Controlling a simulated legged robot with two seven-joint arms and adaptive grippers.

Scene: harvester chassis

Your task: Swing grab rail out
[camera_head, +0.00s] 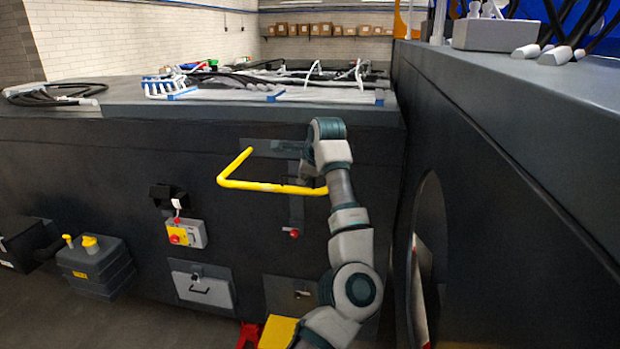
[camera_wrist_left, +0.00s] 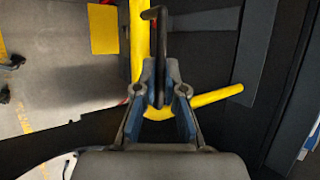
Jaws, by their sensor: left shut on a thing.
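The yellow grab rail (camera_head: 255,186) is a bent tube on the dark chassis side wall. It runs from a plate (camera_head: 285,148) on the wall, down to a corner at left, then right to my gripper. My left gripper (camera_head: 309,179) is at the rail's right end, mostly hidden by my own wrist. In the left wrist view its fingers (camera_wrist_left: 160,72) are closed around a black bent rod (camera_wrist_left: 158,45). The yellow rail (camera_wrist_left: 215,95) passes behind and beside the fingers there. How the rod joins the rail is hidden. My right gripper does not show.
A dark machine side (camera_head: 510,160) stands close at right. A red-and-yellow switch box (camera_head: 187,234), a grey hatch (camera_head: 203,288) and a tank (camera_head: 95,268) are on or by the chassis wall. Cables and fittings lie on the chassis top (camera_head: 130,98).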

